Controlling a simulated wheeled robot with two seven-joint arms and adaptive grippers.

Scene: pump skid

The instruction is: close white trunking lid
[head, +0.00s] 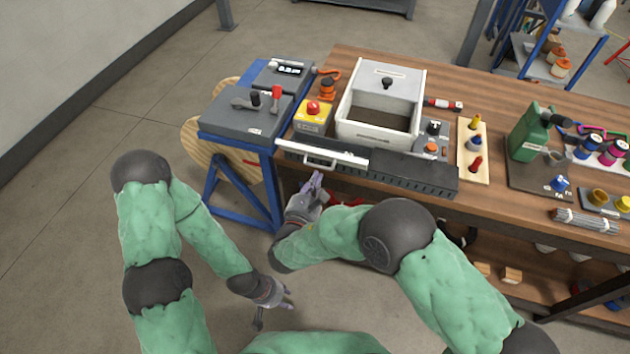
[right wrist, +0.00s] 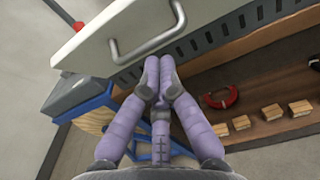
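The white trunking lid (head: 345,156) is a long flat strip with a metal bar handle (head: 320,163) on its front. It lies over the left part of the dark slotted trunking (head: 415,176) along the table's front edge; the right part is uncovered. In the right wrist view the lid (right wrist: 105,45) and its handle (right wrist: 150,45) are close above my fingers. My right gripper (head: 316,180) is just below the handle, its fingertips (right wrist: 159,68) together with nothing between them. My left gripper (head: 288,296) hangs low over the floor, away from the table; its finger opening is unclear.
A white box (head: 378,138) with a knobbed lid stands behind the trunking. A yellow box with a red button (head: 313,117) and a grey lever panel (head: 245,112) are to the left. A red clamp-like thing (right wrist: 220,100) and wooden blocks (right wrist: 272,112) lie on the lower shelf.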

